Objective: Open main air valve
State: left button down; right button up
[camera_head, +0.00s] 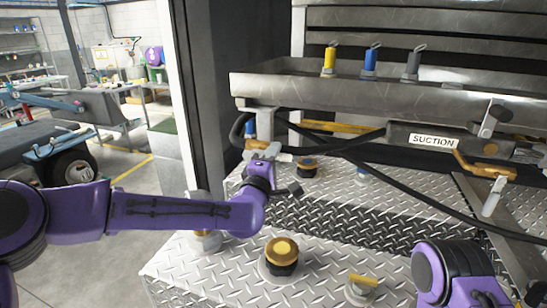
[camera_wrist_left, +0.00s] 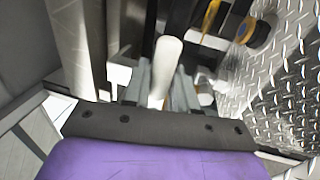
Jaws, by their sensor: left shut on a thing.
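My left gripper (camera_head: 270,152) is at the left end of the steel rack, above the diamond-plate deck. In the left wrist view, the two grey fingers (camera_wrist_left: 161,88) are closed around a pale, rod-shaped handle (camera_wrist_left: 168,55), which I take to be the main air valve's. In the head view this handle is mostly hidden by the gripper and is too small to make out. A small yellow part (camera_head: 257,144) shows right beside the fingers. My right gripper is outside the view; only part of my right arm shows at the lower right.
A "SUCTION" label (camera_head: 434,141) and an orange-handled valve (camera_head: 487,168) are at the right. Black hoses (camera_head: 400,185) cross in front of the rack. Yellow-topped caps (camera_head: 282,250) and a yellow-handled fitting (camera_head: 362,282) stand up from the deck. A dark post (camera_head: 222,90) rises behind my left gripper.

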pick_arm(q)
jog(key=shift+r, duration=0.1)
jog(key=c, duration=1.3)
grip_release()
jog(key=shift+o, duration=1.2)
jog(key=shift+d, duration=0.15)
jog(key=b+v, duration=0.3)
jog(key=v, duration=0.7)
jog(key=shift+s, duration=0.25)
